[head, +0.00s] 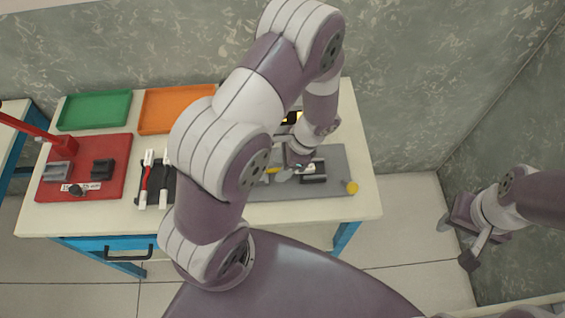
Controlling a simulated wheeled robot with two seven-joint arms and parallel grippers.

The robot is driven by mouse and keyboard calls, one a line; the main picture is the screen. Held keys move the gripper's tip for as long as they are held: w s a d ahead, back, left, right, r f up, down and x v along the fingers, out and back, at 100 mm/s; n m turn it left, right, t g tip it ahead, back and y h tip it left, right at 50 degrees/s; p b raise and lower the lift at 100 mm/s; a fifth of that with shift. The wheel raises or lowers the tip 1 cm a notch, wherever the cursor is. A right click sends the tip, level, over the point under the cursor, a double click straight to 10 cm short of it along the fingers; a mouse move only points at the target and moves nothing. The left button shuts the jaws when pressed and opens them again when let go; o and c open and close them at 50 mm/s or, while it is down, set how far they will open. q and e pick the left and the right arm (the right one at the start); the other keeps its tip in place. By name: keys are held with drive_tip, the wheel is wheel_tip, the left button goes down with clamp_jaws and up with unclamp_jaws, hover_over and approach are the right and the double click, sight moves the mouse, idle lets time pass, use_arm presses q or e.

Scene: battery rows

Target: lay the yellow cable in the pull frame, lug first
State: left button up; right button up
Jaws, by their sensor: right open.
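My left arm crosses the middle of the head view and hides much of the table. Its gripper (292,172) is low over the grey mat (325,190); its fingers are too small and covered to tell open from shut. A small yellow piece (271,170) shows beside this gripper; I cannot tell whether it is the yellow cable or whether it is held. A dark fixture with light parts (314,172) lies just right of it, and a round yellow knob (352,187) sits at the mat's right end. I cannot tell which fixture is the pull frame. My right gripper (458,243) is open and empty, right of the table.
A green tray (95,92) and an orange tray (160,125) stand at the back. A red base (110,142) with grey and dark blocks is at left. A rack with red and black pieces (145,195) is beside it. The table's right front corner is clear.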

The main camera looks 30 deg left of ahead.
use_arm(q)
drive_tip(key=v, duration=1.3)
drive_tip(key=s+a+r+n+t+h, duration=0.1)
drive_tip(key=s+r+n+t+h, duration=0.2)
drive_tip(key=s+n, duration=0.4)
drive_tip(key=n, duration=0.4)
drive_tip(key=shift+a+n+t+h, duration=0.3)
drive_tip(key=shift+a+t+h, duration=0.05)
drive_tip(key=shift+t+h, duration=0.05)
drive_tip(key=shift+r, duration=0.1)
drive_tip(key=shift+c, duration=0.3)
